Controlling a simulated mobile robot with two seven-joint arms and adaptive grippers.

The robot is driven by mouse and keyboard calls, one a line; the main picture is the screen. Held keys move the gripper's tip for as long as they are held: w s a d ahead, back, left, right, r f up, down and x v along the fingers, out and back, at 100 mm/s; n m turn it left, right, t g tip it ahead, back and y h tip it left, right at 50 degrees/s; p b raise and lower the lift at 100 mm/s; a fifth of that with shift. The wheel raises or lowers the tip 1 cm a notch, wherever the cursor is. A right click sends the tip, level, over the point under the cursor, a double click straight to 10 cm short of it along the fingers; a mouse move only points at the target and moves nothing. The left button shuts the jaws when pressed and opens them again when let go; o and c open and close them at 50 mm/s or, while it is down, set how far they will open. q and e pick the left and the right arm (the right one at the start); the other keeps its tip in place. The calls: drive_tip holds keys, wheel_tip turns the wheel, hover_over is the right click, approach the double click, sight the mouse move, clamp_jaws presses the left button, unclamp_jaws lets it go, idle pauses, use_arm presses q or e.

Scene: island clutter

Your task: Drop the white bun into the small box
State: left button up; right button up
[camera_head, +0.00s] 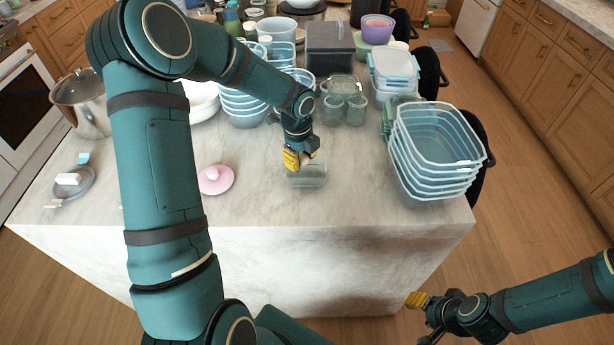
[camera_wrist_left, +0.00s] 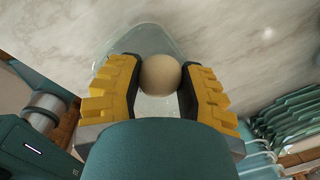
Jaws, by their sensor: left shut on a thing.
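The white bun (camera_wrist_left: 160,75) is a pale round ball between the two yellow-backed fingers of my left gripper (camera_wrist_left: 158,88) in the left wrist view. The fingers touch it on both sides. In the head view my left gripper (camera_head: 299,160) points down over a small clear box (camera_head: 308,181) near the island's front edge; the bun is hidden there. The clear box also shows in the left wrist view (camera_wrist_left: 150,42), behind the bun. I cannot tell how far the bun is above it. My right gripper (camera_head: 418,301) hangs off the island at the lower right; its fingers are unclear.
The marble island (camera_head: 260,205) is bare around the box. A pink lid (camera_head: 216,180) lies to the left. Stacked clear containers (camera_head: 435,155) stand at the right, glass jars (camera_head: 344,108) behind. A metal pot (camera_head: 82,105) stands at the far left.

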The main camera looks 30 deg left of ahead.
use_arm(q)
drive_tip(key=o, duration=1)
drive_tip(key=shift+c, duration=0.2)
drive_tip(key=shift+r, duration=0.1)
wheel_tip(320, 180, up, 12)
drive_tip(key=s, duration=0.1)
drive_tip(key=shift+a, duration=0.1)
